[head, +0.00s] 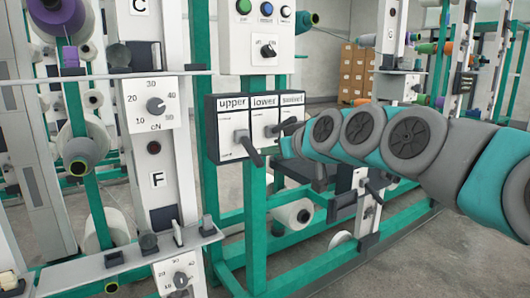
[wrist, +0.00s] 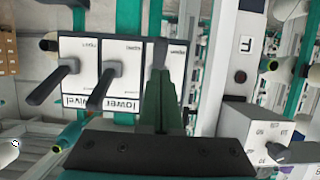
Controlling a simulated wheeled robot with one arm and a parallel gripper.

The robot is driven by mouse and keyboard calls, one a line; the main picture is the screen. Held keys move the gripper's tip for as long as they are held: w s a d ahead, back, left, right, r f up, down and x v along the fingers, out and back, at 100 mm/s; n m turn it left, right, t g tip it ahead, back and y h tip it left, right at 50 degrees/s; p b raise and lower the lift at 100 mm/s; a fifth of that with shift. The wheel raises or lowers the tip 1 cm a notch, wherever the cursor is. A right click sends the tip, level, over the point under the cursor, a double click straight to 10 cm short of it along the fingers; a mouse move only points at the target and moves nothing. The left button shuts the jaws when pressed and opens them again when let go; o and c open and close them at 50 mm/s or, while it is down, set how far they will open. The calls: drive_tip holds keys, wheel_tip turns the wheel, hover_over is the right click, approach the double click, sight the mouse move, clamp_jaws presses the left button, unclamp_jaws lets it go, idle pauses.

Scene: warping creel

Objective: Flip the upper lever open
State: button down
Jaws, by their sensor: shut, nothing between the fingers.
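The control box (head: 226,170) carries panels marked upper, lower and swivel. The upper lever (head: 250,148) has a dark handle slanting down and to the right from a light hub in the head view. The lower lever (head: 285,127) is partly covered by my arm. In the wrist view the box appears upside down, with the lower lever (wrist: 103,88) and swivel lever (wrist: 52,85) clear to the left. My gripper (wrist: 160,95) is shut and empty, in front of the upper panel. It hides most of the upper lever there; I cannot tell whether they touch.
A switch box (head: 266,30) with buttons and a knob sits above. A post with a tension dial (head: 155,105) stands to the left. Green frame bars (head: 253,220) run below and behind. Yarn packages (head: 294,214) hang low behind the frame.

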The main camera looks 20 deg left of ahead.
drive_tip(key=s+d+f, duration=0.2)
drive_tip(key=s+d, duration=0.3)
drive_tip(key=d, duration=0.1)
drive_tip(key=shift+s+d, duration=0.15)
drive_tip(key=shift+s, duration=0.05)
drive_tip(key=s+d+f+m+g+h+p, duration=0.55)
drive_tip(key=s+d+f+h+p, duration=0.25)
drive_tip(key=s+d+f, duration=0.85)
drive_tip(key=s+d+f+m+g+h+p, duration=0.1)
drive_tip(key=s+d+m+g, duration=0.1)
drive_tip(key=s+d, duration=0.3)
drive_tip(key=s+d+f+m+g+h+p, duration=0.1)
drive_tip(key=s+d, duration=0.4)
drive_tip(key=s, duration=0.7)
drive_tip(key=shift+f+m+g+h, duration=0.35)
drive_tip(key=shift+m+g, duration=0.3)
drive_tip(key=shift+g, duration=0.6)
